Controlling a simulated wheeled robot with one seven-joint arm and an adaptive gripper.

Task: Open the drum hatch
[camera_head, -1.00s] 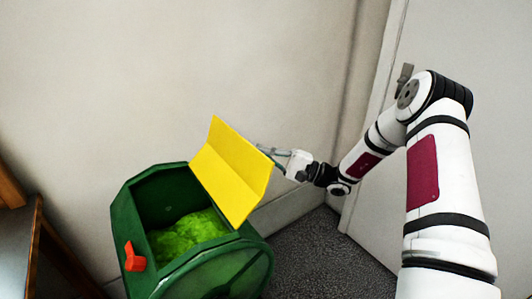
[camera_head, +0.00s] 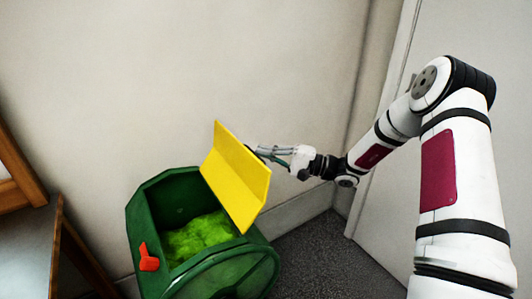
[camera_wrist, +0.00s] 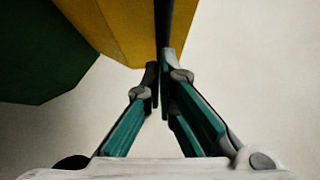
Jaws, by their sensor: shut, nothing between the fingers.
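The green drum (camera_head: 225,272) stands at the lower middle of the head view, with bright green stuff (camera_head: 200,235) inside. Its yellow hatch (camera_head: 237,178) is swung up and stands tilted open at the drum's right side, leaving the opening uncovered. An orange-red latch (camera_head: 148,257) sits on the drum's front left. My gripper (camera_head: 257,151) is behind and to the right of the hatch, with its tips near the hatch edge. In the wrist view my gripper (camera_wrist: 158,70) is shut and empty, close to the yellow hatch (camera_wrist: 115,25); I cannot tell if they touch.
A wooden table (camera_head: 35,240) stands at the left. A plain wall (camera_head: 230,60) is behind the drum. A pale door (camera_head: 450,30) is at the right behind my arm. Dark carpet (camera_head: 305,250) is free right of the drum.

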